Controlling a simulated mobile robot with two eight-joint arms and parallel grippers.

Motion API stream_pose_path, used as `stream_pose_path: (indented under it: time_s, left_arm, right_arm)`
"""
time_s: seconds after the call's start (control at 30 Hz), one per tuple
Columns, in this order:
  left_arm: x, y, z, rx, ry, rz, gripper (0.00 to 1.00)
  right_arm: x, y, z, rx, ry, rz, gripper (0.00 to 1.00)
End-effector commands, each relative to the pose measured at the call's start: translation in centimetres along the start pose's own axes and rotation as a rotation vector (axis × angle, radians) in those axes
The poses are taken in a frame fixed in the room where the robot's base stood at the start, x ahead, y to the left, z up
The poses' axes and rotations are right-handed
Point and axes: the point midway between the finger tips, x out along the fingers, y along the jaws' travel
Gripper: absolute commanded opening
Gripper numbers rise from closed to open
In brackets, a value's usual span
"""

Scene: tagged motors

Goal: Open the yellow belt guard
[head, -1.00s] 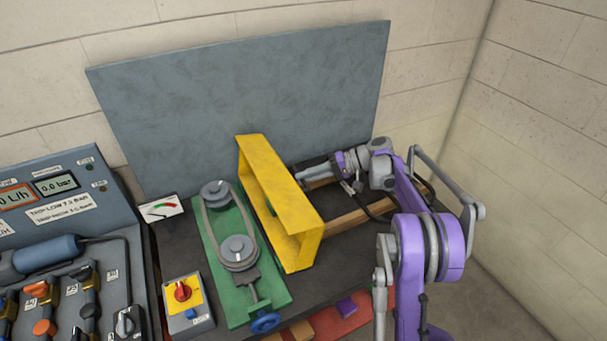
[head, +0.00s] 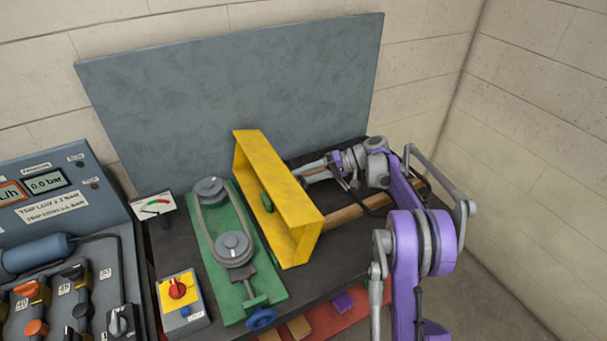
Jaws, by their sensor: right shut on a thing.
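The yellow belt guard (head: 277,178) stands swung open on its side, right of the belt drive. Its hollow side faces the pulleys, and a small green part (head: 266,202) shows inside it. The belt (head: 206,225) runs round two grey pulleys (head: 235,247) on a green base (head: 272,282), uncovered. My right gripper (head: 305,171) reaches in from the right behind the guard's upper edge. It is shut on the guard, with its fingertips partly hidden. My left gripper is out of view.
A switch box with a red knob (head: 177,289) and a gauge (head: 153,206) stand left of the drive. A valve panel (head: 45,215) is farther left. A grey board (head: 235,95) stands behind. Wooden bars (head: 350,213) lie right of the guard, and a red tray (head: 330,321) is in front.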

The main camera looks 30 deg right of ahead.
Motion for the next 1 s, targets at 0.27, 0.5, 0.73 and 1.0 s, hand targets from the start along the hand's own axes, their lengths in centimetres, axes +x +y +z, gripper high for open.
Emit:
stream_pose_path:
  time_s: [0.27, 0.5, 0.73, 1.0]
  left_arm:
    - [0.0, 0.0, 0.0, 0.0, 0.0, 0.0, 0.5]
    - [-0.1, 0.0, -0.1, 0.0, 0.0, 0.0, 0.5]
    - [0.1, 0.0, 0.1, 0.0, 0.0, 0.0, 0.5]
    - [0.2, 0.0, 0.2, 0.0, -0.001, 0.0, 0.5]
  right_arm:
    - [-0.2, -0.1, -0.1, 0.001, 0.003, 0.0, 0.46]
    - [-0.3, -0.2, -0.1, 0.001, 0.003, -0.002, 0.46]
    - [-3.0, -0.2, -0.1, 0.002, 0.006, -0.001, 0.46]
    - [-8.5, -0.1, -0.1, 0.002, 0.006, 0.0, 0.46]
